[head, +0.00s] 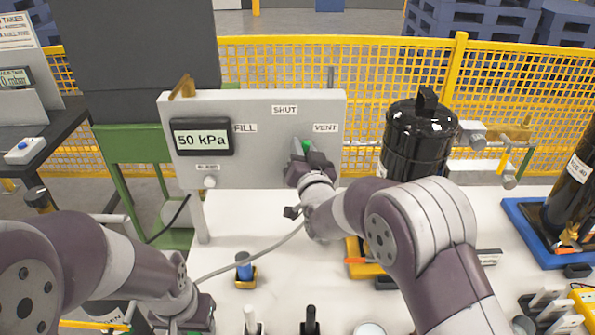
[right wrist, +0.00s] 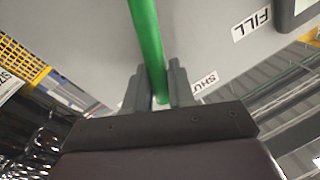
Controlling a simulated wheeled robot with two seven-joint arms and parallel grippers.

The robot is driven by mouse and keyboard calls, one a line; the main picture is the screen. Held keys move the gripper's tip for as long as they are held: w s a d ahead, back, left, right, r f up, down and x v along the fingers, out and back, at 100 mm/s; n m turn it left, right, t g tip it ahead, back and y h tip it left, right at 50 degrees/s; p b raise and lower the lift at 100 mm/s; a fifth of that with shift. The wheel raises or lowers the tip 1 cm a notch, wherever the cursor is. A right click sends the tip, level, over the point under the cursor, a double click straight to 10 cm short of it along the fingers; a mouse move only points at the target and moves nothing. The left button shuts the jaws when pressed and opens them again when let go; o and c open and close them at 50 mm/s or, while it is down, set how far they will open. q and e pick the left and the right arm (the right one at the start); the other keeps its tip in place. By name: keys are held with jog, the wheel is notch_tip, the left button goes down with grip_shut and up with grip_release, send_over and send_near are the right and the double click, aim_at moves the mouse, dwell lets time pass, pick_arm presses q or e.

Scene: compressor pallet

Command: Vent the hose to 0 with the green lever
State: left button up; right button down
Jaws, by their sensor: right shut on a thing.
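A grey panel (head: 262,105) stands upright on the white table, with a display (head: 202,138) that reads 50 kPa. Its labels read FILL at left, SHUT at top and VENT (head: 325,128) at right. The green lever (head: 306,145) is mostly hidden by my right gripper (head: 302,152) near the VENT label. In the right wrist view the green lever (right wrist: 148,45) runs between the two fingers (right wrist: 162,88), which are shut on it. A grey hose (head: 250,252) curves over the table. My left gripper (head: 190,318) is at the bottom edge, its fingers not clearly visible.
A small white knob (head: 210,182) sits under the display. A black tank (head: 415,140) stands right of the panel. A blue-topped part (head: 244,267) stands on the table between my arms. A yellow mesh fence (head: 380,80) runs behind.

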jog(key=shift+d+f+m+t+h+b, duration=0.2)
jog(key=shift+d+f+m+b, duration=0.4)
jog(key=shift+m+b, duration=0.75)
jog(key=shift+d+f+m+t+h+b, duration=0.2)
jog(key=shift+d+f+m+b, duration=0.4)
jog(key=shift+b, duration=1.35)
jog(key=shift+d+f+m+t+h+b, duration=0.1)
jog(key=shift+d+f+m+h+b, duration=0.15)
jog(key=shift+d+m+b, duration=0.85)
jog(key=shift+a+b, duration=0.3)
jog(key=shift+b, duration=0.25)
jog(key=c, duration=1.1)
grip_release()
jog(key=s+d+f+b, duration=0.1)
jog(key=s+f, duration=0.1)
jog(key=s, duration=1)
jog(key=shift+s+d, duration=0.25)
jog(key=shift+d, duration=0.05)
